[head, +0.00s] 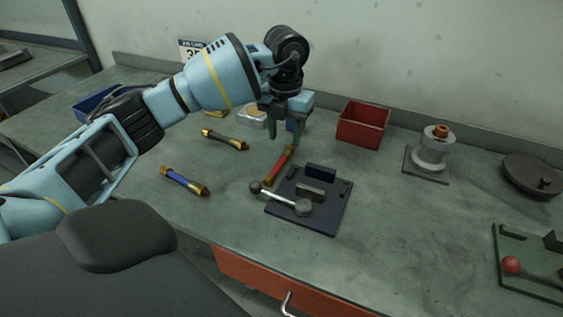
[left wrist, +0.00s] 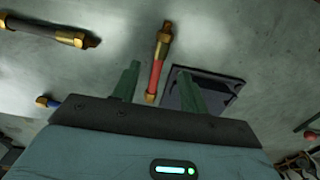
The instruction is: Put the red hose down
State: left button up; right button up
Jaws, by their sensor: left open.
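The red hose (head: 279,167) with brass-coloured ends appears to lie on the grey-green bench, beside the left edge of the dark plate fixture (head: 322,222). My left gripper (head: 285,140) is open, pointing down above the far end of the hose. In the left wrist view the red hose (left wrist: 155,75) runs between the spread fingers (left wrist: 159,72), and neither finger is seen touching it. The small gap between hose and bench is hard to judge. The right gripper is not in view.
A black hose (head: 225,139) and a blue hose (head: 185,181) lie to the left. A lever with a ball end (head: 303,207) lies across the plate. A red bin (head: 363,124) stands behind right, and a grey flanged part (head: 432,150) further right.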

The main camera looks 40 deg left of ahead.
aim_at(285, 154)
pick_arm(q)
jog(key=shift+f, duration=2.8)
grip_shut()
